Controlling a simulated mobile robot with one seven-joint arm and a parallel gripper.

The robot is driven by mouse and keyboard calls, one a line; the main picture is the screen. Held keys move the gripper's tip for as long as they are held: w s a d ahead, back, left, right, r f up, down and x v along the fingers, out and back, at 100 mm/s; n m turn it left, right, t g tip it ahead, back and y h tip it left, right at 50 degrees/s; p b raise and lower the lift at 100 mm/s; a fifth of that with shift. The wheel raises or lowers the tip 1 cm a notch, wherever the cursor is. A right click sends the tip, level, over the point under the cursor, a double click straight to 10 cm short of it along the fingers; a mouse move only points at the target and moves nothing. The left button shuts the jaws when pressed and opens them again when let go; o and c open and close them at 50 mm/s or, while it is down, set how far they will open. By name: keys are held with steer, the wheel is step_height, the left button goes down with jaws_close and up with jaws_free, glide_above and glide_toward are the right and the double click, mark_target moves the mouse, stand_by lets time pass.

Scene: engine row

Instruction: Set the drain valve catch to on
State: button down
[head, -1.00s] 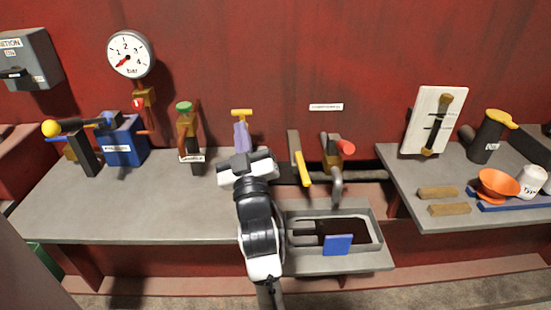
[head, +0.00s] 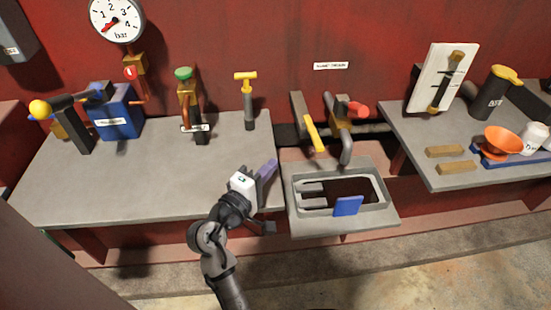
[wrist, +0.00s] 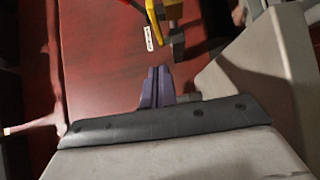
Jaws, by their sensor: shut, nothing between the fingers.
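A tap with a red knob (head: 357,109) and a brass body (head: 339,118) stands on the back wall above the sink, its grey spout (head: 346,146) pointing down. A yellow-handled lever (head: 314,133) hangs slanted just left of it. A wall label (head: 331,66) above them is too small to read, so I cannot tell for sure which part is the drain valve catch. My gripper (head: 268,168) is shut and empty, over the bench's right edge, left of and below the yellow lever, touching nothing visible. Its purple fingers (wrist: 157,82) are together in the wrist view, below a yellow part (wrist: 164,10).
A sink (head: 296,206) with a blue plate (head: 348,206) lies right of my arm. The right bench (head: 418,170) holds a bowl and blocks.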

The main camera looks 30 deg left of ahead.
steer(key=p, duration=0.2)
glide_toward(311, 137)
steer(key=w+a, duration=0.2)
steer(key=w, duration=0.1)
steer(key=shift+w+d+p, duration=0.85)
steer(key=shift+w+d, duration=0.1)
steer(key=shift+w, duration=0.1)
steer(key=shift+w+d, duration=0.35)
steer(key=shift+f, duration=0.1)
